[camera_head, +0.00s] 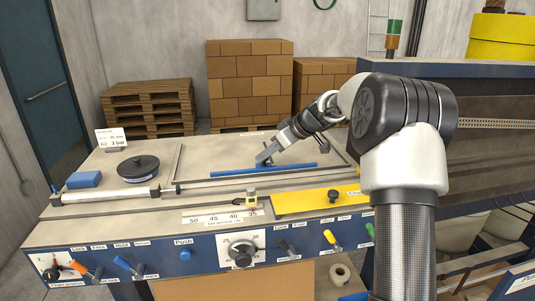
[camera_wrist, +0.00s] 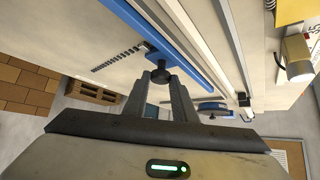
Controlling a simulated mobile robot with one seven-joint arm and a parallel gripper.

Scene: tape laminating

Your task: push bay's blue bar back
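The blue bar (camera_head: 263,172) lies across the bay (camera_head: 222,157), a pale flat bed with a thin metal frame. In the wrist view the bar (camera_wrist: 135,20) runs diagonally, with a black knob (camera_wrist: 160,74) on a blue bracket beside it. My gripper (camera_head: 266,157) is low over the middle of the bar. In the wrist view its two dark fingers (camera_wrist: 159,88) stand apart, with the knob between or just beyond their tips. I cannot tell whether they touch it.
A black round disc (camera_head: 138,168), a blue block (camera_head: 84,180) and a white roller (camera_head: 112,196) lie left of the bay. Levers and a dial (camera_head: 242,250) line the front panel. Bed surface behind the bar looks clear.

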